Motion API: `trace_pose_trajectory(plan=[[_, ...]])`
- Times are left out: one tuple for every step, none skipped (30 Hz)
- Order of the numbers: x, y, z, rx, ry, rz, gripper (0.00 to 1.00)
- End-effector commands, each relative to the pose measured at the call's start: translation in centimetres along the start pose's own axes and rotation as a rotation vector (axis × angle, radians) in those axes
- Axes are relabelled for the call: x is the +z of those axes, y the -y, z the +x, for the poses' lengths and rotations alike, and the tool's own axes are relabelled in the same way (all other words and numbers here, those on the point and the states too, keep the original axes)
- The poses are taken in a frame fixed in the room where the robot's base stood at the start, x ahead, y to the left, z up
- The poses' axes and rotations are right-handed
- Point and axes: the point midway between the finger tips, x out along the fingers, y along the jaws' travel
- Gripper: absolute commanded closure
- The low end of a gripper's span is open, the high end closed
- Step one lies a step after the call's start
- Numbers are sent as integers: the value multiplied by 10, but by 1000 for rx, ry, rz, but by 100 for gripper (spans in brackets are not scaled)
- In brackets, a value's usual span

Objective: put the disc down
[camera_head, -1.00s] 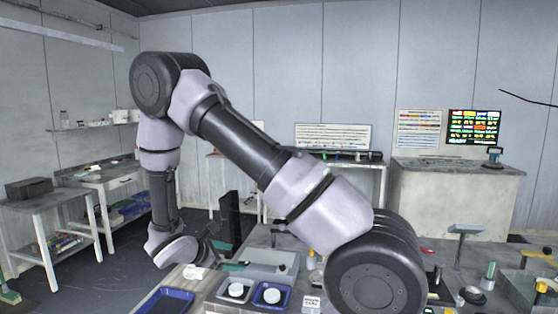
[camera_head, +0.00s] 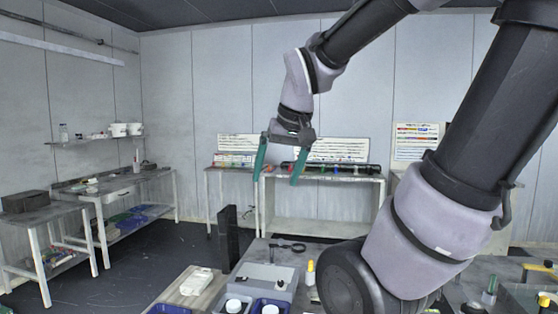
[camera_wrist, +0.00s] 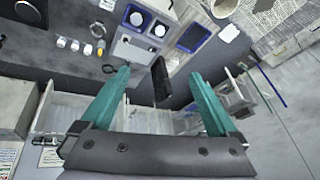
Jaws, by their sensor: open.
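My gripper (camera_head: 277,181) is open and empty, raised high above the bench with its green fingers pointing down. The wrist view shows the same open fingers (camera_wrist: 160,75) with nothing between them. A white disc (camera_head: 235,306) sits at the bottom edge of the head view, and a second white disc (camera_head: 270,309) sits in a blue tray to its right. In the wrist view, one white disc (camera_wrist: 136,19) and another white disc (camera_wrist: 160,30) lie well beyond the fingertips. Which disc the task means I cannot tell.
A black upright panel (camera_head: 228,236) stands by the bench edge. A grey box (camera_head: 267,274), a black ring tool (camera_head: 288,247) and a yellow-capped bottle (camera_head: 310,272) are near the discs. An empty blue tray (camera_wrist: 195,33) is beside them. Open floor lies left.

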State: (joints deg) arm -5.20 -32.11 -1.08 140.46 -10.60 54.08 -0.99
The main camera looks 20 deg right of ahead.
Motion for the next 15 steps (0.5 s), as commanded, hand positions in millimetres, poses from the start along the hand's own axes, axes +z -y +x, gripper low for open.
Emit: trace_pose_trajectory(plan=[[3, 1, -14, -35, -48, 51, 5], [6, 2, -20, -53, -68, 77, 5], [8, 4, -26, -75, -91, 105, 5], [9, 5, -30, -90, -106, 124, 5], [10, 5, -34, -101, -118, 139, 5], [12, 6, -37, -114, -131, 154, 5], [12, 7, -39, -121, -137, 163, 5], [13, 8, -40, -127, -143, 170, 5], [13, 8, -41, -131, -147, 176, 5], [13, 8, -42, -133, -148, 178, 5], [13, 8, -42, -133, -149, 179, 5], [13, 8, -42, -134, -148, 179, 5], [13, 8, -42, -134, -148, 178, 5], [13, 8, -42, -133, -148, 178, 5], [13, 8, -42, -133, -148, 177, 5]])
